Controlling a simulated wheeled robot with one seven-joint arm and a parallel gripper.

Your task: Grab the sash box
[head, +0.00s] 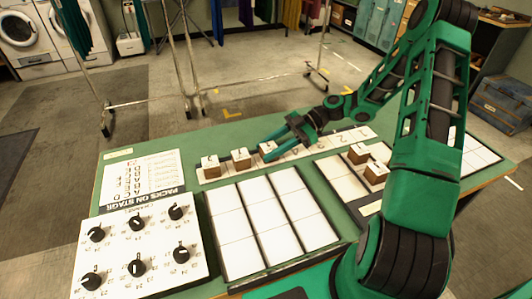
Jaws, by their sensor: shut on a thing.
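My gripper (272,141) reaches left and down over the green table. It is shut on a small wooden box with a white marked top (268,149), at the numbered white strip. The gripper partly covers this box, and I cannot tell whether it touches the strip. Two similar boxes, one at the strip's left end (210,166) and one beside it (241,159), stand to the left of the held one. Two more, an upper box (358,153) and a lower box (376,172), stand on the right grid board. The box labels are too small to read, so I cannot tell which is the sash box.
The numbered strip (335,143) runs along the table's far side. An empty white grid board (272,222) lies mid-table. A panel with several black knobs (138,245) and a printed sheet (140,185) are at left. A wheeled rack (190,60) stands beyond the table.

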